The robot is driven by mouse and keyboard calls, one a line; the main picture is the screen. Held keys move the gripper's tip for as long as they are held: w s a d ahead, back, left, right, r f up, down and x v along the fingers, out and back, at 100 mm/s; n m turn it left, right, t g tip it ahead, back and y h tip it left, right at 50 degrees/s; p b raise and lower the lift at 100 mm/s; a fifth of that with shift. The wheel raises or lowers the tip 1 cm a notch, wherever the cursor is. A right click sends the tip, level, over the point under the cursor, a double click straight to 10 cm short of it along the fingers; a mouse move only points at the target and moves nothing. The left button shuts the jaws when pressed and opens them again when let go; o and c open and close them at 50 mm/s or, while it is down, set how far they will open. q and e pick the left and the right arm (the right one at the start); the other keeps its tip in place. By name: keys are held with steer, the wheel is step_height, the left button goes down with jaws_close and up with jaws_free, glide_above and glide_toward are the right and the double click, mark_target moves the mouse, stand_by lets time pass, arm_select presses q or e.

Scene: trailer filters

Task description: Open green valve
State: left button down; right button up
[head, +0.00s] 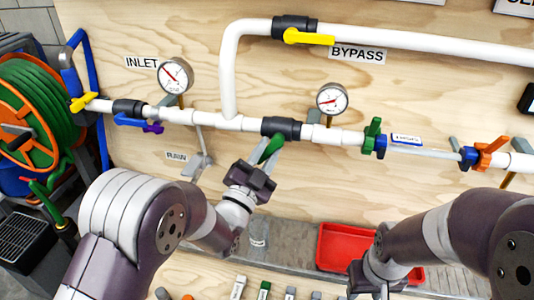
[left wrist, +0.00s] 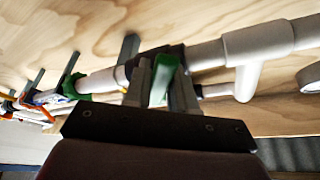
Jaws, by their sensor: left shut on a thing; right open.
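The green valve handle (head: 270,149) sits on a dark valve body (head: 281,127) in the main white pipe, under the wooden panel's middle. The handle points down and slightly left, angled away from the pipe. My left gripper (head: 264,166) is shut on the green handle from below. In the left wrist view the green handle (left wrist: 164,77) stands between the two grey fingers (left wrist: 160,85), with the dark valve body behind. My right gripper (head: 370,285) is low at the right, in front of the red tray, away from the pipe; its fingertips are hard to make out.
A yellow bypass handle (head: 309,37), a blue inlet handle (head: 129,121) and two gauges (head: 175,75) are on the piping. Green (head: 372,136) and orange (head: 491,152) clamps flank the clear filter section. A red tray (head: 345,241) lies below; a hose reel (head: 35,110) stands left.

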arm_select(q)
steer(key=c, duration=1)
jaws_free()
steer(key=b+v, duration=0.2)
steer(key=v, duration=1)
steer(key=shift+s+a+f, duration=0.1)
steer(key=shift+s+a, duration=0.05)
steer(key=shift+s, duration=0.2)
